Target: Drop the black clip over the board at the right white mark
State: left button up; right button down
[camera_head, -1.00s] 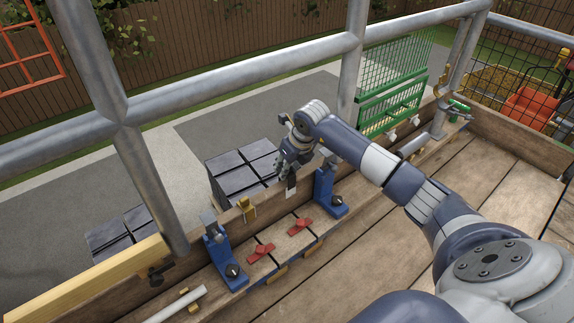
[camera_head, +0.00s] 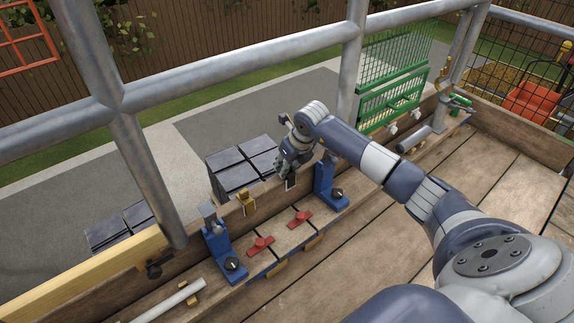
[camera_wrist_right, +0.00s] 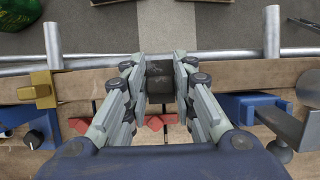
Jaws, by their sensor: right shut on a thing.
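The board (camera_head: 265,190) is the upright wooden plank along the platform's edge; in the wrist view it runs across the middle (camera_wrist_right: 90,84). A brass-yellow clip (camera_head: 246,201) sits over it to the left. My right gripper (camera_head: 286,174) is at the board, to the right of the yellow clip. In the wrist view it is shut on the black clip (camera_wrist_right: 160,82), which lies between its fingers in line with the board. A small white patch (camera_head: 290,183) shows just below the fingers in the head view. I cannot tell whether the clip touches the board. My left gripper is out of view.
Two blue clamps, one left (camera_head: 222,248) and one right (camera_head: 326,188), flank red handles (camera_head: 260,246) on the ledge. Metal rails (camera_head: 240,68) pass above. Stacked dark tiles (camera_head: 243,172) stand beyond the board. The plank floor (camera_head: 400,255) is mostly clear.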

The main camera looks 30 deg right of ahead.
jog(key=shift+s+f, duration=0.15)
jog(key=shift+f, duration=0.2)
jog(key=c, duration=1.3)
grip_release()
jog(key=shift+o, duration=0.3)
jog(key=shift+f, duration=0.2)
jog(key=v, duration=1.2)
jog(key=shift+r, duration=0.35)
